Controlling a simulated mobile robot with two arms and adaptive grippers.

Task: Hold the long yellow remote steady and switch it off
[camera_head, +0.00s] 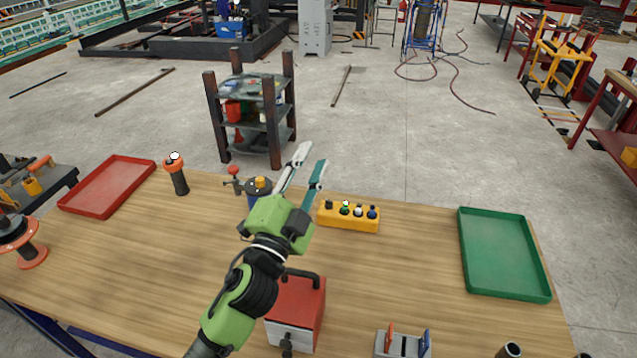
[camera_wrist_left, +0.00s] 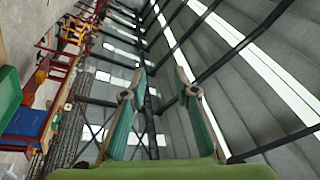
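The long yellow remote (camera_head: 340,219) lies on the wooden workbench near its far edge. Its top face carries a row of buttons, including a green, a white and a blue one. My left gripper (camera_head: 311,158) is raised over the bench, with its fingers pointing up and away. In the head view it appears just left of the remote. Its two fingers are apart with nothing between them. The left wrist view shows the open fingers (camera_wrist_left: 162,82) against the hall's structure, and the remote is not in that view. My right gripper is not in view.
The workbench (camera_head: 400,270) holds a red tray (camera_head: 66,207), a green tray (camera_head: 551,290) and a black-and-orange flashlight (camera_head: 180,184). A red toolbox (camera_head: 300,300) is nearer. Bench space right of the remote is clear.

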